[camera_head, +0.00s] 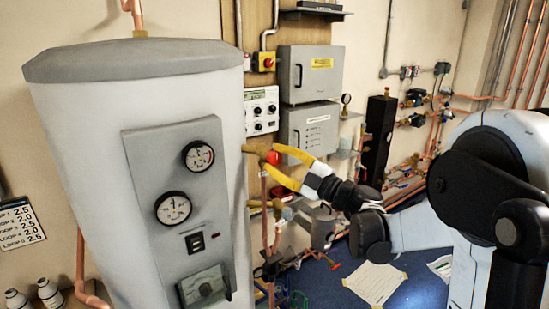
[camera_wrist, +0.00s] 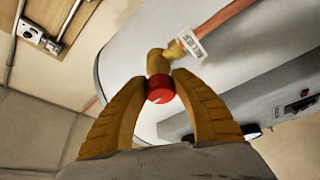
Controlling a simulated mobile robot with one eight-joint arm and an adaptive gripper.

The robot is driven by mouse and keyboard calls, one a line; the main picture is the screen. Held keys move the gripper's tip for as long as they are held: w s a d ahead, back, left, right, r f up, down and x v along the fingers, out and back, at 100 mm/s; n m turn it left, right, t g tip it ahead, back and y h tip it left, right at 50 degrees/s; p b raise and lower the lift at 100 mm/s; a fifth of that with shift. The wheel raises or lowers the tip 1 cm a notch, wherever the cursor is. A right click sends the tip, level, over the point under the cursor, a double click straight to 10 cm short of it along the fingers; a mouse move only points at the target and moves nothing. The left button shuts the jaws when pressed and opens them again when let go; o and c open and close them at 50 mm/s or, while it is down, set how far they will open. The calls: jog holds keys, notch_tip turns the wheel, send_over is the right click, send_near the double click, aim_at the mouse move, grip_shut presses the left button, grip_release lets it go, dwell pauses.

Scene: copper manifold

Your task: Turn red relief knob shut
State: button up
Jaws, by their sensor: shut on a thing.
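The red relief knob (camera_wrist: 160,88) sits on the end of a brass valve body (camera_wrist: 157,62). In the wrist view it lies between the two yellow fingertips of my gripper (camera_wrist: 159,84), which touch or nearly cover its sides. In the head view the knob shows as a small red spot (camera_head: 273,157) between the yellow fingers of my gripper (camera_head: 258,163), beside the right side of the tank. A copper pipe with a white tag (camera_wrist: 190,42) runs from the valve. The knob's far side is hidden.
A large grey tank (camera_head: 85,180) with a panel of gauges stands at left. Grey boxes (camera_head: 310,75) and a white control unit (camera_head: 261,110) hang on the wall behind. Copper pipes (camera_head: 266,215) run below my gripper. Papers (camera_head: 375,284) lie on the blue floor.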

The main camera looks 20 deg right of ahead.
jog(key=o, duration=1.2)
jog(key=v, duration=1.2)
